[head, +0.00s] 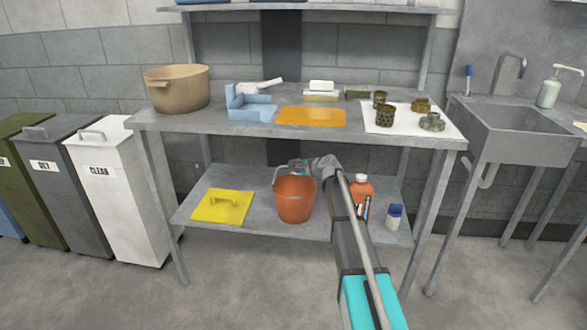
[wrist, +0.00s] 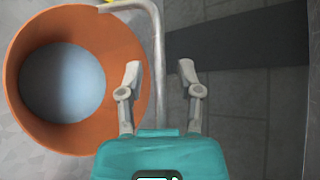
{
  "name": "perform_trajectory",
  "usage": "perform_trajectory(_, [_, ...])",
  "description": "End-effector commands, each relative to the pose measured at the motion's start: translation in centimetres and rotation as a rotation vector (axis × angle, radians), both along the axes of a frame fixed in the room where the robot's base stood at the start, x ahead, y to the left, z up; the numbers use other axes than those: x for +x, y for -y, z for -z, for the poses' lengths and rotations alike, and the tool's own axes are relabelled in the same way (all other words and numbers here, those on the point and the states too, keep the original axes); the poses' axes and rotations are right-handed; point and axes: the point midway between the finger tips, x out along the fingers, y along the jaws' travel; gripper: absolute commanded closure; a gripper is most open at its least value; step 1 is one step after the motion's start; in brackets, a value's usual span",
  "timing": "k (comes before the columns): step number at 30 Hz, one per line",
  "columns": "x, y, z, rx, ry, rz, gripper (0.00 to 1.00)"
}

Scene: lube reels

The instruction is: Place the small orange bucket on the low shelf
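The small orange bucket (head: 294,202) is upright on the low shelf (head: 255,222), near its middle, and seems to rest on it. Its grey wire handle (head: 276,174) stands up over the rim. My gripper (head: 298,166) is at the top of the bucket. In the wrist view the bucket (wrist: 122,45) is left of my gripper (wrist: 160,75), its mouth facing the camera. The handle (wrist: 158,60) runs between my two fingers, which are spread apart with gaps beside it. The bucket's inside looks pale grey.
On the low shelf, a yellow cloth (head: 222,206) lies left; an orange bottle (head: 362,190) and a small white-and-blue bottle (head: 394,217) stand right. The upper tabletop (head: 190,122) overhangs, holding a tan pot (head: 178,90) and other items. Bins stand left, a sink (head: 525,120) right.

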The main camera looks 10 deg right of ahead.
Motion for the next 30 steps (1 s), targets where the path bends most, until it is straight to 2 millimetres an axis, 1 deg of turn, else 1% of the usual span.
perform_trajectory(11, [0.0, 0.0, -0.3, 0.0, 0.0, 0.0, 0.53])
perform_trajectory(14, [-0.7, 0.4, -0.6, 0.0, 0.001, 0.001, 0.53])
perform_trajectory(20, [-2.6, 1.6, -1.7, 0.0, 0.0, 0.002, 0.53])
perform_trajectory(30, [-6.9, 4.2, -3.9, 0.001, 0.0, 0.002, 0.53])
